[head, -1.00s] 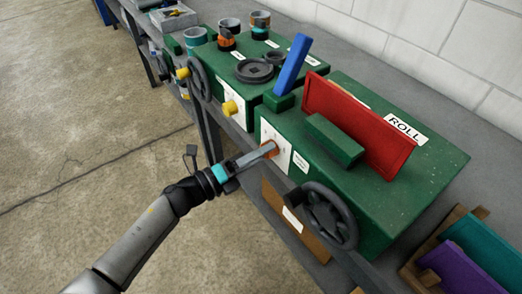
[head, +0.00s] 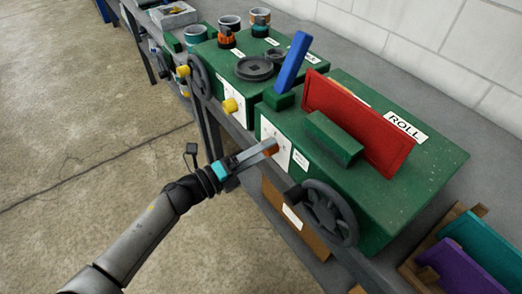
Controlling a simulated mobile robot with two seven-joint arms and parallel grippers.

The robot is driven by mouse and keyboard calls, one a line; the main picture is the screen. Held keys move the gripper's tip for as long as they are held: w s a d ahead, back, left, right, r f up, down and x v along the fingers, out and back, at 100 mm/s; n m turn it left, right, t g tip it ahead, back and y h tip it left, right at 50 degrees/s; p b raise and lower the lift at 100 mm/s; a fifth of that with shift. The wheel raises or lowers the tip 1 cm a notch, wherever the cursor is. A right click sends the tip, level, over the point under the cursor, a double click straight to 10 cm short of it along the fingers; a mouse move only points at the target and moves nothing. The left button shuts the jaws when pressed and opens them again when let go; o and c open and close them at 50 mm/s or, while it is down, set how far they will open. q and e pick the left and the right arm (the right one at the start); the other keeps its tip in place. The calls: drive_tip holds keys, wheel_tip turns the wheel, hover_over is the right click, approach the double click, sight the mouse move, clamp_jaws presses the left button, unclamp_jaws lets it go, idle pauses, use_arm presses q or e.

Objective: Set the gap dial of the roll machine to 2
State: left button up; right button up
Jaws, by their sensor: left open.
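The roll machine (head: 425,185) is a green box labelled ROLL, with a red plate (head: 355,125) standing on top. A white dial plate (head: 281,148) is on its front face. The orange gap dial (head: 271,147) sits on that plate, partly hidden by my left gripper (head: 268,149), whose fingertips are at it. The gripper is open; I cannot tell whether the fingers touch the dial. The dial's numbers and setting are too small and covered to read. My right gripper is out of view.
A black handwheel (head: 330,213) juts from the machine's front, right of my gripper. Another green machine (head: 225,75) with a yellow knob (head: 230,106) stands to the left. A blue lever (head: 292,62) rises between them. A wooden crate (head: 410,272) is at lower right. The floor in front is clear.

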use_arm(q)
drive_tip(key=v, duration=1.5)
drive_tip(key=shift+s+b, duration=0.2)
drive_tip(key=shift+b, duration=0.15)
